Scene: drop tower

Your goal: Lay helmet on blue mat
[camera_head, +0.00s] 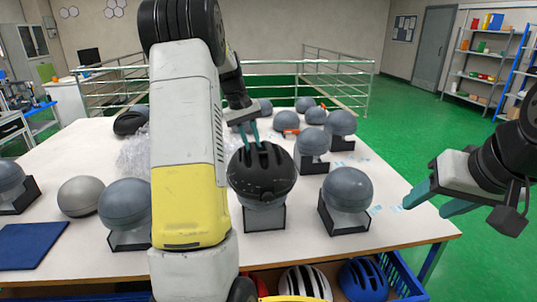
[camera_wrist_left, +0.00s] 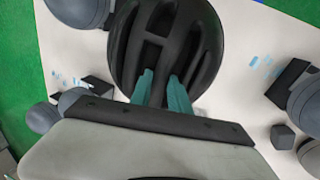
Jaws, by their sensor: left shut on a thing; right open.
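A black vented helmet (camera_head: 262,172) sits over a grey ball on a black stand (camera_head: 264,219) near the middle front of the white table. My left gripper (camera_head: 252,140) reaches down from above and is shut on the helmet's top ribs. In the left wrist view its teal fingers (camera_wrist_left: 162,90) go in at the helmet's vents (camera_wrist_left: 165,45). The blue mat (camera_head: 30,246) lies flat and bare at the table's left front; my left arm stands between it and the helmet. My right gripper (camera_head: 425,198) is open and empty, off the table's right side.
Grey balls on stands stand around the helmet, such as one to its right (camera_head: 346,190) and one to its left (camera_head: 125,205). A loose grey ball (camera_head: 82,196) is near the mat. Another black helmet (camera_head: 130,122) is at the back left. A blue crate (camera_head: 398,275) holds helmets below the front edge.

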